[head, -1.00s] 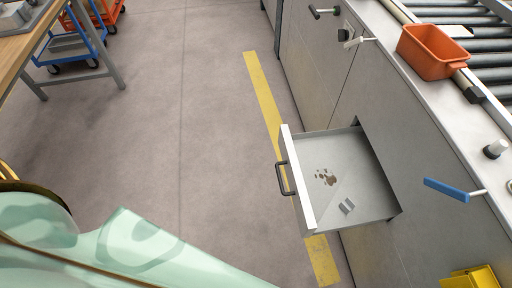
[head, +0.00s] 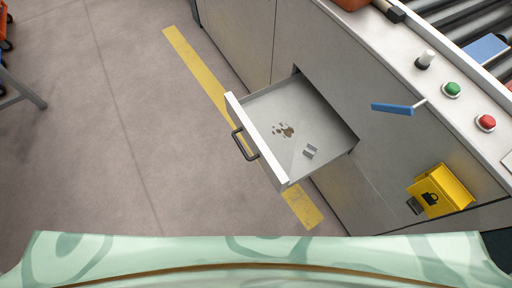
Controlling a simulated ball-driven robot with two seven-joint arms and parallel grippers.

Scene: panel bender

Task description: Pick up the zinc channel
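A small grey metal piece with a channel-like profile, which looks like the zinc channel (head: 311,151), lies on the floor of an open drawer (head: 262,110). It sits toward the drawer's near right part, beside some brown specks or stains. The drawer is pulled out of the grey cabinet and has a dark handle on its white front. Neither of my grippers shows in the head view.
A yellow lock box (head: 441,191) is on the cabinet's right. Green (head: 452,89) and red (head: 487,123) buttons sit on the top ledge. The floor left of the drawer is clear.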

